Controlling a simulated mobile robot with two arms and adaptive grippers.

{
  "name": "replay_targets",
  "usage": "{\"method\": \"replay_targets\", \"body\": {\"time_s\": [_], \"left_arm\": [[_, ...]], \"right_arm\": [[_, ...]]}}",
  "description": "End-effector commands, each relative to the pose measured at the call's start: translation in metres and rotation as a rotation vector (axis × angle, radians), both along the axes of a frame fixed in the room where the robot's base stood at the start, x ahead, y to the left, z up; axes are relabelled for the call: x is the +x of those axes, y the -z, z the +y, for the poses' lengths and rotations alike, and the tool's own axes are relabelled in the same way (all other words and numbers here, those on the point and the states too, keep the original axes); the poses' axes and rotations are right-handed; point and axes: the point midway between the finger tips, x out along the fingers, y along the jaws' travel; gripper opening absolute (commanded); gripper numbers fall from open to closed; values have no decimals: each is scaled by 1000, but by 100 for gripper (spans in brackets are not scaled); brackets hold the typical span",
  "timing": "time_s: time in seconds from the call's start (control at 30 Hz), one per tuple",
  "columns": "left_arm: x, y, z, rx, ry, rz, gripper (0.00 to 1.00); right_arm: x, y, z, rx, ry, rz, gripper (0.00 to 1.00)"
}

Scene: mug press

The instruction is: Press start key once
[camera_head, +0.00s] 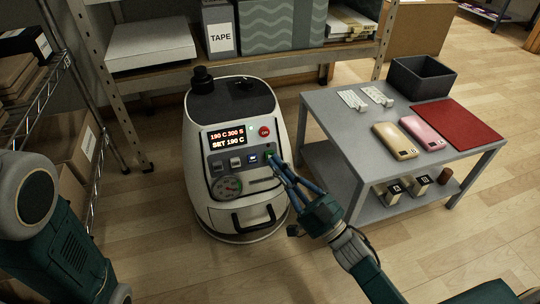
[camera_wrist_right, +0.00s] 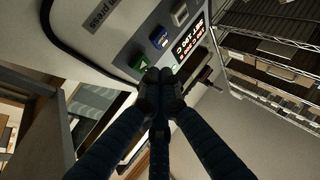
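The mug press (camera_head: 238,110) is a white machine with a dark top, standing on the floor. Its display (camera_head: 227,137) reads 190 C 300 S and SET 190 C. Below it is a row of keys: grey ones, a blue key (camera_head: 252,157) and, rightmost, a green key (camera_head: 268,154). The green key (camera_wrist_right: 138,62) also shows in the right wrist view, with a light mark. My right gripper (camera_head: 272,163) is shut and empty, fingertips together (camera_wrist_right: 160,76) at the green key's edge; contact cannot be told. My left arm shows at left; its gripper is out of view.
A round red ON button (camera_head: 264,132) is above the keys. A gauge (camera_head: 227,186) and drawer handle (camera_head: 253,219) are below. A grey table (camera_head: 345,118) at right bears phone cases, a red sheet (camera_head: 457,122) and a dark bin (camera_head: 420,78). Shelving stands behind and left.

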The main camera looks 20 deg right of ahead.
Motion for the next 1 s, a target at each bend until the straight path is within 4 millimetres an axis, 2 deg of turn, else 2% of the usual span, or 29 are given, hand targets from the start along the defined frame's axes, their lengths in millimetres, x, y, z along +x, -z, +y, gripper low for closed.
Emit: {"method": "replay_targets", "body": {"time_s": [0.63, 1.0], "left_arm": [[-1, 0, 0, 0, 0, -1, 38], [-2, -2, 1, -1, 1, -3, 38]], "right_arm": [[0, 0, 0, 0, 0, 0, 0], [8, 2, 0, -1, 0, 0, 0]]}}
